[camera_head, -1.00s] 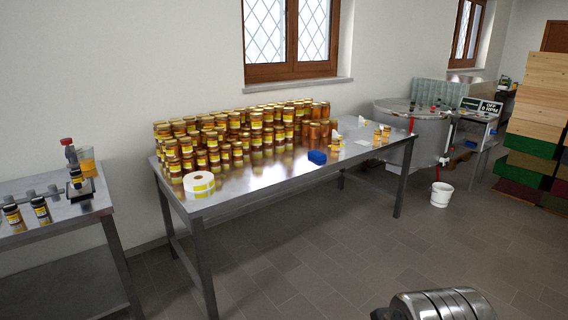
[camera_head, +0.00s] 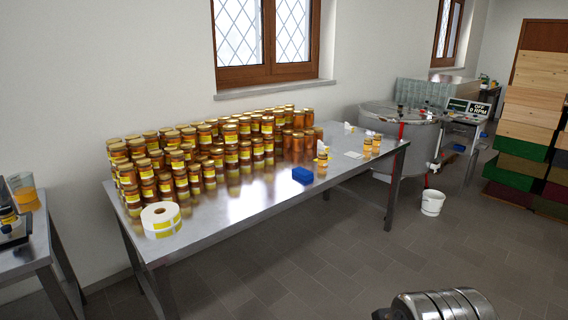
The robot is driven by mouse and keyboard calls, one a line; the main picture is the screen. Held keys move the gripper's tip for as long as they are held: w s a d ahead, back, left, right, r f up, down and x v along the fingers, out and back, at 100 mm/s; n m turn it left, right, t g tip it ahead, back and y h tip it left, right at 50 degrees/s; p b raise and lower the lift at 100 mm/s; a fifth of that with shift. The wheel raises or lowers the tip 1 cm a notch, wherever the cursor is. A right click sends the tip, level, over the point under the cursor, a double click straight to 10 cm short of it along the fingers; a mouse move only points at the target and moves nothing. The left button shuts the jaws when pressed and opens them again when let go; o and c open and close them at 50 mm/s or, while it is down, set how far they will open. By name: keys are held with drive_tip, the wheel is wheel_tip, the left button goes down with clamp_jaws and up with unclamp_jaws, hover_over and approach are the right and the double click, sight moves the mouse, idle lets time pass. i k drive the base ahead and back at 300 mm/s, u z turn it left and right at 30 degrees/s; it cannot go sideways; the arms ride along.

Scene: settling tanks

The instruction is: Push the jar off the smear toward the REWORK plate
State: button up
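A few small amber jars stand apart from the main group on the right part of the steel table (camera_head: 262,209). One jar (camera_head: 322,164) is right of a blue block (camera_head: 303,175), and a pair of jars (camera_head: 371,146) is further right. Which one is the task's jar I cannot tell. A small flat pale plate (camera_head: 353,155) lies left of the pair; no lettering is readable, so I cannot tell if it is the REWORK plate. No smear can be made out. My gripper is not in view; only a metallic part of my own body shows at the bottom right.
Many stacked honey jars (camera_head: 200,155) fill the back left of the table. A label roll (camera_head: 160,217) lies at its front left. A steel tank (camera_head: 399,135), a white bucket (camera_head: 432,203) and stacked wooden boxes (camera_head: 535,120) are to the right. The floor in front is clear.

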sight(322, 161)
drive_tip(key=z, duration=0.1)
drive_tip(key=i, duration=0.95)
drive_tip(key=z, duration=1)
drive_tip(key=i, duration=2.2)
